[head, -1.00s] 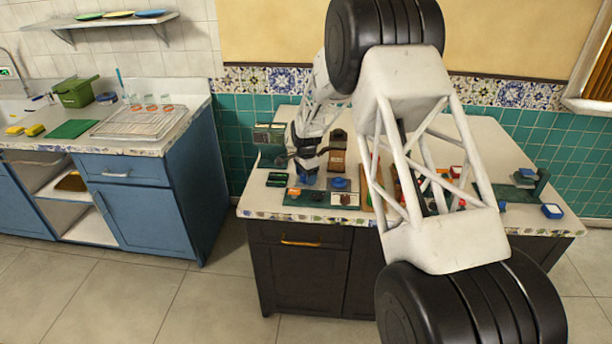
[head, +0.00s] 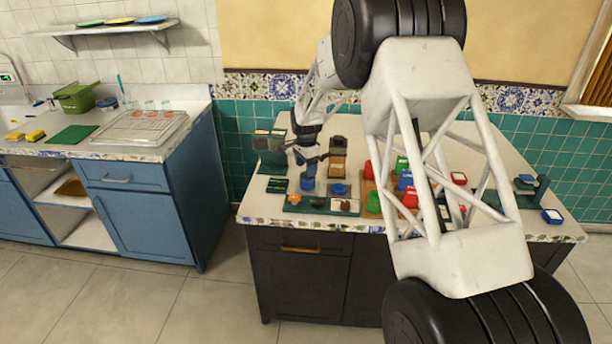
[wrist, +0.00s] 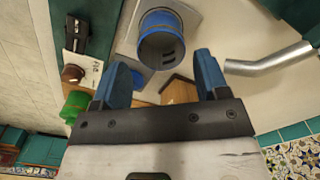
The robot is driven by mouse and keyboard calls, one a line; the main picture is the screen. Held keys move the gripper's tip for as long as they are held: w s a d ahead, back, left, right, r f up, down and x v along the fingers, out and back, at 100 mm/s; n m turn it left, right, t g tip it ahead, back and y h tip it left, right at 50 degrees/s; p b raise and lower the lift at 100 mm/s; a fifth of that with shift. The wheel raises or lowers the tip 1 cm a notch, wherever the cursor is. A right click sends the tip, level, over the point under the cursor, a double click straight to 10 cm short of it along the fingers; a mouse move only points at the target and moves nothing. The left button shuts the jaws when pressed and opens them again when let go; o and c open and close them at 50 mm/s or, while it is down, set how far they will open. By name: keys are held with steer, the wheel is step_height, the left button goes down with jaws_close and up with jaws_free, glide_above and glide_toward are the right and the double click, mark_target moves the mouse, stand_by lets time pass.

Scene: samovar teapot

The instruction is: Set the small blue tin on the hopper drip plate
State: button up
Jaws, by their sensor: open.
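The small blue tin (head: 307,185) stands on the counter side, directly below my gripper (head: 311,163). In the wrist view, a round blue-rimmed tin (wrist: 160,42) shows beyond the fingertips, over a grey square plate (wrist: 200,20). It looks seated on that plate, but contact is hard to tell. Dark slots show inside the round rim. My gripper (wrist: 163,80) has its two blue fingers spread wide with nothing between them, apart from the tin. I cannot tell for sure which plate is the hopper drip plate.
A dark tray (head: 320,205) with small items lies in front. A blue round piece (head: 339,188) is to the right, with a brown box (head: 338,158) behind it. Red, green and blue pieces on a wooden board (head: 371,200) stand further right. A grey tube (wrist: 270,62) shows in the wrist view.

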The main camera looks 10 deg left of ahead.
steer(key=shift+r, duration=2.55)
steer(key=s+d+r+n, duration=0.2)
steer(key=s+d+r, duration=0.45)
steer(key=s, duration=0.25)
steer(key=s+d+r+n+t, duration=0.1)
steer(key=s+d+r, duration=0.55)
steer(key=s, duration=0.25)
steer(key=s+d+r+n, duration=0.2)
steer(key=s+d+r, duration=0.4)
steer(key=s+r, duration=0.3)
steer(key=s+d+f+n, duration=0.1)
steer(key=s+d, duration=0.2)
steer(key=s, duration=0.8)
steer(key=s+d+f+n+t, duration=0.1)
steer(key=s+d+n, duration=0.1)
steer(key=s, duration=0.8)
steer(key=s+d+f+n, duration=0.1)
steer(key=s+d, duration=0.3)
steer(key=s, duration=0.7)
steer(key=shift+s+d+f+n+t, duration=0.2)
steer(key=shift+s+f+n+t, duration=0.15)
steer(key=shift+n, duration=0.25)
